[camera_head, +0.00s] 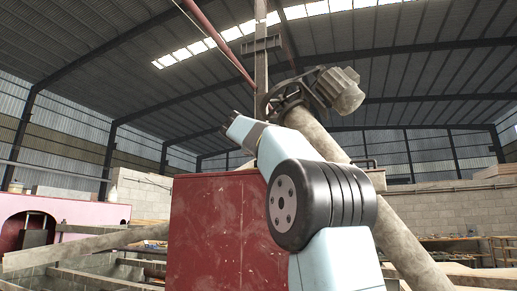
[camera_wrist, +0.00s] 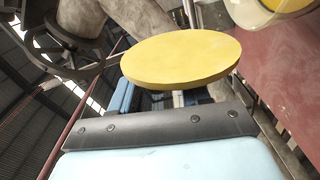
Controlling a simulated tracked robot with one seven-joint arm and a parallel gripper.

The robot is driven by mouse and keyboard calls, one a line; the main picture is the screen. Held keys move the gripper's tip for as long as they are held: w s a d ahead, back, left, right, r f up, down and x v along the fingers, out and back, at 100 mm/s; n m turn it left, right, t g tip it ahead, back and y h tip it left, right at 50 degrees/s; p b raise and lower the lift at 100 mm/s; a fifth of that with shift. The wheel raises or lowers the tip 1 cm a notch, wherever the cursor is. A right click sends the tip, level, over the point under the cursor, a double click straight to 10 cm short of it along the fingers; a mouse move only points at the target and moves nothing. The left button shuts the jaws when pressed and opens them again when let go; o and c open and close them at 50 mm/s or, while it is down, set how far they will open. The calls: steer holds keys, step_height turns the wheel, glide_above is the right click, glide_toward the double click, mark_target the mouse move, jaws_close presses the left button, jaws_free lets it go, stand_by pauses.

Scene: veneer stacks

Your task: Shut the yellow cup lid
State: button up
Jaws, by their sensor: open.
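The yellow cup lid (camera_wrist: 182,58) is a flat round disc in the middle of the wrist view, in front of my gripper's dark mounting plate. Part of a pale cup (camera_wrist: 258,14) with yellow inside shows at the top right corner of the wrist view, cut off by the frame. A gap shows between lid and cup there; no hinge is visible. My gripper (camera_head: 231,119) is open, at the far end of my arm in the head view, above the red box. Its fingers are mostly hidden behind the lid in the wrist view. I cannot make out lid or cup in the head view.
A large red box (camera_head: 212,235) stands in front of me, partly behind my arm. A thick slanted pipe (camera_head: 400,235) with a motor (camera_head: 340,90) at its top stands behind my arm. A pink machine (camera_head: 65,215) is at the left. Open air surrounds my gripper's left side.

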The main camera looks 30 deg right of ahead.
steer(key=shift+c, duration=0.4)
steer(key=c, duration=0.7)
jaws_close()
